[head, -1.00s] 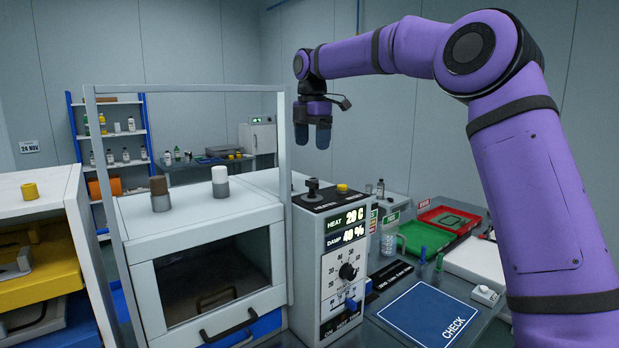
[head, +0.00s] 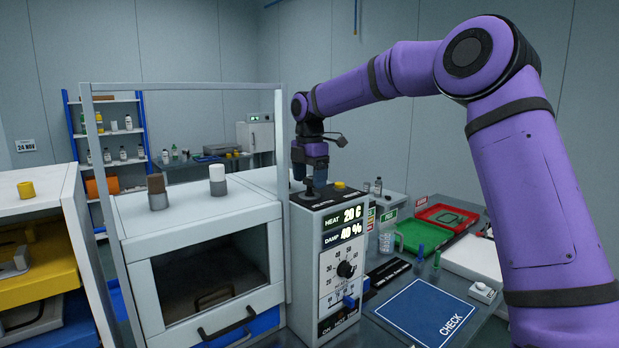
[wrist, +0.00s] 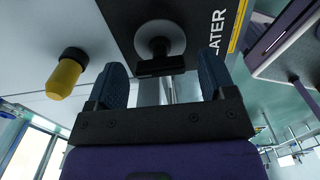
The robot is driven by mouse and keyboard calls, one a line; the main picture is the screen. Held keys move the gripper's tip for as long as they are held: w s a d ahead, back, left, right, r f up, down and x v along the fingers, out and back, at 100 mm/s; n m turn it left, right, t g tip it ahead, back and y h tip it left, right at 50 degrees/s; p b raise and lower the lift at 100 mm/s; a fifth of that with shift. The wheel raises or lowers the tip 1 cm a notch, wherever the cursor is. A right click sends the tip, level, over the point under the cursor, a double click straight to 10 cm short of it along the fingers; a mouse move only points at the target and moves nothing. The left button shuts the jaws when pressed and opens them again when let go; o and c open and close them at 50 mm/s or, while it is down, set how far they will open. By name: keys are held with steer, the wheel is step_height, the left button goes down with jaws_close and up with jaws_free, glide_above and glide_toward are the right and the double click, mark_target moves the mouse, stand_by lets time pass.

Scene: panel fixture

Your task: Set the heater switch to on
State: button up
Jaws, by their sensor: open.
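The control box (head: 318,240) stands right of the white cabinet. Its front display reads HEAT 20 C and DAMP 40 %. A black round knob (head: 346,269) sits on a scale on its front, with a blue lever (head: 350,302) below. My gripper (head: 310,180) points down over a black switch on the box's top. In the wrist view, the switch's black handle (wrist: 160,66) shows on a pale round base between my open fingers, apparently apart from them.
A yellow piece (head: 340,185) is near the box's top right. Two knobs (head: 217,180) stand on the white cabinet. A thin frame (head: 288,150) rises left of my gripper. Right of the box are a blue CHECK mat (head: 430,312) and a green tray (head: 425,237).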

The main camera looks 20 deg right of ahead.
steer(key=c, duration=0.9)
steer(key=shift+c, duration=0.2)
steer(key=m, duration=1.4)
steer(key=shift+m, duration=1.9)
